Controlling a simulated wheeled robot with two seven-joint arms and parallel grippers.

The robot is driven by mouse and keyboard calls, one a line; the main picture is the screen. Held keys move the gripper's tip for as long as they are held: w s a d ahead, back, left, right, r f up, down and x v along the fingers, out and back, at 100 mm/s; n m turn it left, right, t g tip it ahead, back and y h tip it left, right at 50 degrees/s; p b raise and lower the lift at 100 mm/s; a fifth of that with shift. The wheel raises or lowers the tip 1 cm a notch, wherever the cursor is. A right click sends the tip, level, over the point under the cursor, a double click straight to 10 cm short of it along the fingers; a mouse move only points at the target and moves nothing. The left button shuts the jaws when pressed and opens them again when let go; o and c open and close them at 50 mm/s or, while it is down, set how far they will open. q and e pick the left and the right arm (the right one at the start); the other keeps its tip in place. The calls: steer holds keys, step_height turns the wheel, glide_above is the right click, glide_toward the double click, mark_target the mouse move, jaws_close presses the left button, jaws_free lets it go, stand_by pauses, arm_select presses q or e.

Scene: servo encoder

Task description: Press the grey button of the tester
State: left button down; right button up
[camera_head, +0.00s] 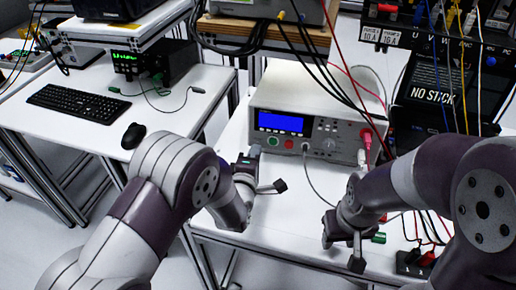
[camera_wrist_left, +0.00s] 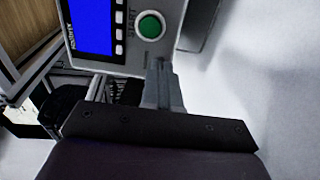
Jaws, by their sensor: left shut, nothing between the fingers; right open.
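The tester (camera_head: 318,113) is a pale box with a blue screen (camera_head: 281,123), a green button (camera_head: 274,141) and a red button (camera_head: 289,143) on its front. My left gripper (camera_head: 248,158) is at the lower left of this front. In the left wrist view its shut, empty fingertips (camera_wrist_left: 161,72) are close to the panel edge, beside the green button (camera_wrist_left: 151,25). I cannot tell whether they touch the panel. A column of small grey keys (camera_wrist_left: 119,18) lies beside the screen. The fingers may hide another button. My right gripper (camera_head: 331,236) is open, low in front of the tester.
Cables hang over the tester, and red leads (camera_head: 368,136) plug into its right side. A black panel marked NO STICK (camera_head: 433,95) stands at the right. A keyboard (camera_head: 80,102) and mouse (camera_head: 133,136) lie on the left table. Loose leads lie near my right gripper.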

arm_select(q)
steer(key=shift+w, duration=0.15)
arm_select(e)
steer(key=shift+f, duration=0.1)
arm_select(q)
steer(key=shift+w+d, duration=0.1)
steer(key=shift+w, duration=0.25)
arm_select(e)
steer(key=shift+f, duration=0.2)
arm_select(q)
steer(key=shift+s, duration=0.15)
steer(key=shift+v, duration=0.9)
arm_select(e)
steer(key=shift+r, duration=0.15)
arm_select(q)
steer(key=p+v, duration=0.1)
steer(key=v, duration=0.6)
steer(key=shift+s, duration=0.25)
arm_select(e)
steer(key=shift+r, duration=0.55)
stand_by(1.3)
